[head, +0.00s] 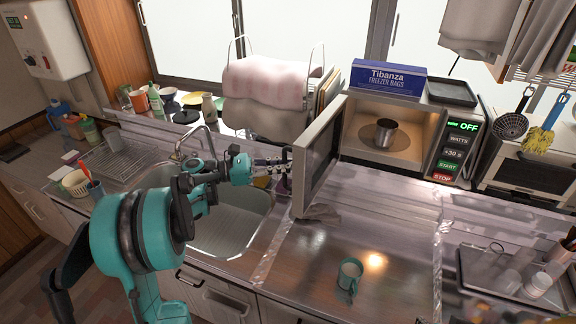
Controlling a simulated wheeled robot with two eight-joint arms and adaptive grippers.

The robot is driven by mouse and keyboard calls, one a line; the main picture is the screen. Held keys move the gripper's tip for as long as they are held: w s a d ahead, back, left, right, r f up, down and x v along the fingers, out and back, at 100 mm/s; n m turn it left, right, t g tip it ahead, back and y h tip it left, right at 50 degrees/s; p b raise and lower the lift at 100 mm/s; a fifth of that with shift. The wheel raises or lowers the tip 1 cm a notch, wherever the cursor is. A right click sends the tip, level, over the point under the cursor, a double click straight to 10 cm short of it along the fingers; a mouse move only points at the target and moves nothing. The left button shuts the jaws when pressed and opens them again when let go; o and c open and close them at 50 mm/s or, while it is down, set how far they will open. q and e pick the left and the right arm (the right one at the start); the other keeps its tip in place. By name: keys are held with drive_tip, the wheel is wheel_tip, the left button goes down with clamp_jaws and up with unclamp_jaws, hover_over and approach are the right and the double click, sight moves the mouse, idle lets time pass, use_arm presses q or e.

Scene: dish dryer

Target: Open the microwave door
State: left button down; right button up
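The microwave (432,150) stands on the back counter with its lit cavity facing me. Its door (318,158) is swung wide open toward the front left. A metal cup (385,131) stands inside the cavity. My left gripper (277,172) is at the left, outer side of the door, close to its edge. It is small in the view, so I cannot tell whether its fingers touch the door or how far apart they are. My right gripper is not in view.
A sink (228,228) lies below my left arm. A green mug (349,276) stands on the clear counter in front of the microwave. A dish rack with a pink cloth (262,82) is behind the door. A freezer-bag box (388,80) sits on the microwave.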

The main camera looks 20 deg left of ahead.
use_arm(q)
drive_tip(key=shift+s, duration=0.1)
drive_tip(key=c, duration=1.7)
unclamp_jaws()
drive_tip(key=shift+o, duration=0.7)
drive_tip(key=shift+s+a, duration=0.1)
drive_tip(key=shift+s, duration=0.1)
drive_tip(key=shift+w, duration=0.15)
drive_tip(key=shift+a, duration=0.2)
drive_tip(key=v, duration=1.1)
drive_tip(key=shift+s+a, duration=0.25)
drive_tip(key=shift+s, duration=0.1)
